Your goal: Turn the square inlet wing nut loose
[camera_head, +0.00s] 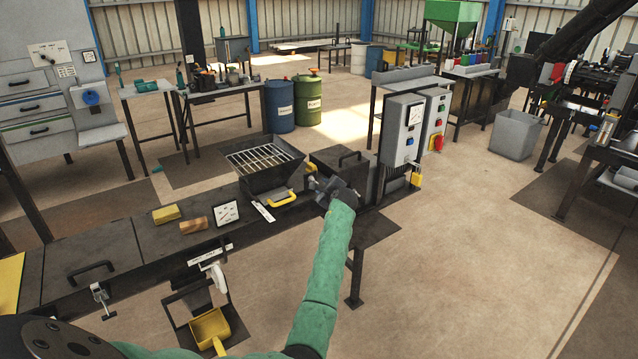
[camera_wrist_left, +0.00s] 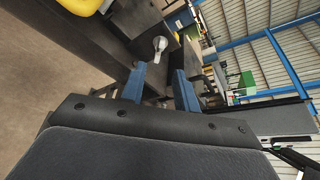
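A pale metal wing nut (camera_wrist_left: 160,44) shows in the left wrist view on the face of a dark machine housing (camera_wrist_left: 136,28). My left gripper (camera_wrist_left: 160,72) is open, with its two blue fingers apart. The nut appears beyond the fingertips, in line with the gap, and I see no contact. In the head view my left gripper (camera_head: 332,190) is at the front of the press, right of the square inlet hopper (camera_head: 272,182) with its barred top. There the gripper and green-sleeved arm hide the nut. My right gripper is in neither view.
A yellow handle (camera_head: 283,199) is just left of the gripper. A lidded dark box (camera_head: 335,160) stands behind it, and a grey control cabinet (camera_head: 403,130) to the right. A sponge (camera_head: 166,214) and a wooden block (camera_head: 194,225) lie on the bench.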

